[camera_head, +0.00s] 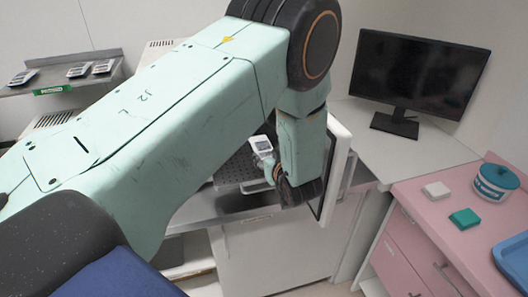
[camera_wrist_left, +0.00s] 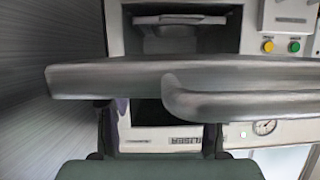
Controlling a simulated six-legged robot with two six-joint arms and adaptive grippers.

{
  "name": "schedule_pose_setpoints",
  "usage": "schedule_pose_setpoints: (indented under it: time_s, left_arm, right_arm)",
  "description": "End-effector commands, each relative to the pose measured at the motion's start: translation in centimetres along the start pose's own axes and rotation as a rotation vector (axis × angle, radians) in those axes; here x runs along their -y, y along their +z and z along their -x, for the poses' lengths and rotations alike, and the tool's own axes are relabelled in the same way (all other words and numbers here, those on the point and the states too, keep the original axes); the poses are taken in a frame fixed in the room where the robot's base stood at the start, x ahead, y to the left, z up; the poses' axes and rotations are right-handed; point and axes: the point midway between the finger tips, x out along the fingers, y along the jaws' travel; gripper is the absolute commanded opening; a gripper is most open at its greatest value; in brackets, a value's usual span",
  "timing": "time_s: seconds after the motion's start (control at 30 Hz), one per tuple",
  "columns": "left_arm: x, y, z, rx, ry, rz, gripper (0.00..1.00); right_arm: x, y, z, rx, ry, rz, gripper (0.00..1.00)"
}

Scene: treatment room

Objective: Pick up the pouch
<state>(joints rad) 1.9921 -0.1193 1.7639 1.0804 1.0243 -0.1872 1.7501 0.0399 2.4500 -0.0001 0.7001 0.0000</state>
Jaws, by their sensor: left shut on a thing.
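Flat white-and-grey packets that may be pouches lie on the wall shelf at upper left in the head view: one at left (camera_head: 24,77), two further right (camera_head: 78,70). A small white item with a grey face (camera_head: 262,145) stands by the perforated tray, just beyond my left gripper (camera_head: 278,181); I cannot tell if it is a pouch. My left gripper is largely hidden by its own wrist, beside an open white door (camera_head: 336,170). In the left wrist view, a thick grey metal bar (camera_wrist_left: 110,76) crosses in front of the fingers, which are shut on it. My right gripper is not in view.
A perforated dark tray (camera_head: 233,171) is behind my arm. The pink counter (camera_head: 420,205) holds a white block, a green block, a teal tub (camera_head: 495,183) and a blue tray (camera_head: 515,262). A monitor (camera_head: 418,72) stands at the back right. The wrist view shows a gauge (camera_wrist_left: 265,127).

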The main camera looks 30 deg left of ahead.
Motion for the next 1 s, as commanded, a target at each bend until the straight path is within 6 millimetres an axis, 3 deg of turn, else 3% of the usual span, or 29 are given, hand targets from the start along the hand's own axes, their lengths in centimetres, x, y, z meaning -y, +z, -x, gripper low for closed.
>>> schedule_pose_setpoints:
  time_s: [0.47,1.0]
  left_arm:
    - [0.1,-0.5,0.3,0.003,-0.001,-0.001,0.3]
    - [0.0,-8.2,3.4,0.002,0.0,0.0,0.3]
  right_arm:
    - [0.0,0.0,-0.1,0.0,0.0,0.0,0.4]
    - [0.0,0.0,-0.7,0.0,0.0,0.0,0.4]
